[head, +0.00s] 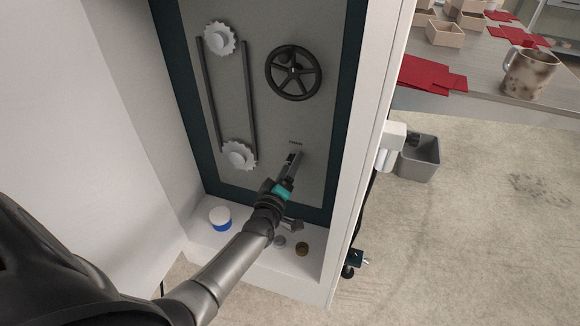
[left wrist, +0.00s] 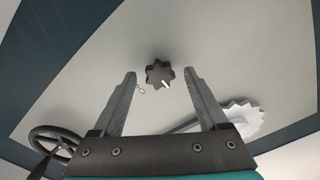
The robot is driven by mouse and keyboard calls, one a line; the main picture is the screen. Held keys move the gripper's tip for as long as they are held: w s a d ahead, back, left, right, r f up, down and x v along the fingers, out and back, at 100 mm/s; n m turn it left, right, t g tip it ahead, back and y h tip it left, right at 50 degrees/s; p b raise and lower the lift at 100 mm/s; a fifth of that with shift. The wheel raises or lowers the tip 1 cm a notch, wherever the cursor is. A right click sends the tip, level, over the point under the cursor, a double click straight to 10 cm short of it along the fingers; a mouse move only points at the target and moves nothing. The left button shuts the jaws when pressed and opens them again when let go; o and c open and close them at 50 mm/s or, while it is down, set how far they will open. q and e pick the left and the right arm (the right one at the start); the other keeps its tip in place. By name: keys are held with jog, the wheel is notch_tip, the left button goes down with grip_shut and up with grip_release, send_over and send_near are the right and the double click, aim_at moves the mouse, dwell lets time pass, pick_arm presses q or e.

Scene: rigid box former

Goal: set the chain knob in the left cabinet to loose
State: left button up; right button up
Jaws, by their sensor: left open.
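The chain knob (left wrist: 160,76) is a dark, lobed knob on the grey panel in the left wrist view. A white mark on it points toward the lower right of that view. The head view does not show the knob clearly behind the gripper. My right gripper is not in view.
The panel has two toothed wheels (head: 220,39) joined by a chain, and a black handwheel (head: 294,72). A white and blue tub (head: 220,217) and small round pieces (head: 302,249) sit on the cabinet floor. The white cabinet wall (head: 362,150) rises close on the right.

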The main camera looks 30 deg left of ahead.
pick_arm(q)
jog(key=shift+s, duration=0.1)
jog(key=p+v, duration=0.4)
jog(key=v, duration=1.1)
jog(key=shift+p, duration=0.35)
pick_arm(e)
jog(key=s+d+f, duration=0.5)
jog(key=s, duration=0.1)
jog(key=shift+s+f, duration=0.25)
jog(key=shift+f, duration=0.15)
pick_arm(q)
jog(key=shift+d, duration=0.1)
jog(key=s+d+f+m+g+h+p, duration=0.1)
jog(key=s+d+f+m+g+h, duration=0.2)
jog(key=f, duration=0.6)
jog(key=s+d+f+m+g+h, duration=0.1)
jog(key=s+d+f+m+g, duration=0.1)
jog(key=s+f+m+g, duration=1.05)
jog(key=s+f, duration=0.8)
jog(key=s, duration=0.3)
jog(key=shift+s+m+y+p, duration=0.3)
jog(key=shift+m+p, duration=0.15)
jog(key=shift+m, duration=0.1)
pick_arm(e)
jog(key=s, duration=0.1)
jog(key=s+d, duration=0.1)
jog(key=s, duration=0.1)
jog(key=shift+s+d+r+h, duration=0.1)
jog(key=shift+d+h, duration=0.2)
